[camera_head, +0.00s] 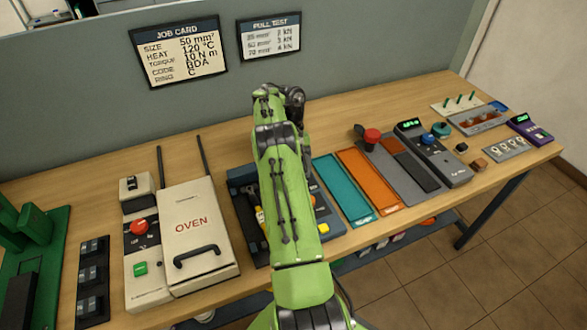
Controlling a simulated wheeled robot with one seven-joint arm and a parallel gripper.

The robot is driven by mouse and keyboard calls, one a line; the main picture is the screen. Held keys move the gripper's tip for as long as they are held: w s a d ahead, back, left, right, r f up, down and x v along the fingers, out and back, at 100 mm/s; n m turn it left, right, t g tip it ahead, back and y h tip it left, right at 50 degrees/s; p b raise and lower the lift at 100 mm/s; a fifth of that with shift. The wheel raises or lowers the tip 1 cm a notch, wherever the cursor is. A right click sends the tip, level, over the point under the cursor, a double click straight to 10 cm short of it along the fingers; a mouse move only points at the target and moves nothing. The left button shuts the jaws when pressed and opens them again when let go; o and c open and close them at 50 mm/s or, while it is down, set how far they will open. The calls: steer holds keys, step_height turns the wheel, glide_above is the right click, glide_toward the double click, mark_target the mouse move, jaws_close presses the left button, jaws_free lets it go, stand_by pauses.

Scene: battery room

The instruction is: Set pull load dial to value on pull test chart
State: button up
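The pull test chart (270,36) hangs on the grey partition. Its rows pair mm² sizes with kN values, too small to read surely. The job card (180,52) beside it reads size 50 mm², heat 120 °C, torque 10 N m, code BDA, ring C. My green arm reaches over the middle of the bench. I cannot make out my gripper; the arm's links seem to hide it.
A white oven (200,235) and a panel with a red button (139,227) stand left. Teal (340,190) and orange (368,182) trays lie right of my arm. A red knob (371,136) rises left of the grey unit. A purple device (530,127) sits far right.

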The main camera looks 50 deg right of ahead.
steer(key=p+v, duration=1.1)
steer(key=v, duration=0.1)
steer(key=shift+p, duration=0.4)
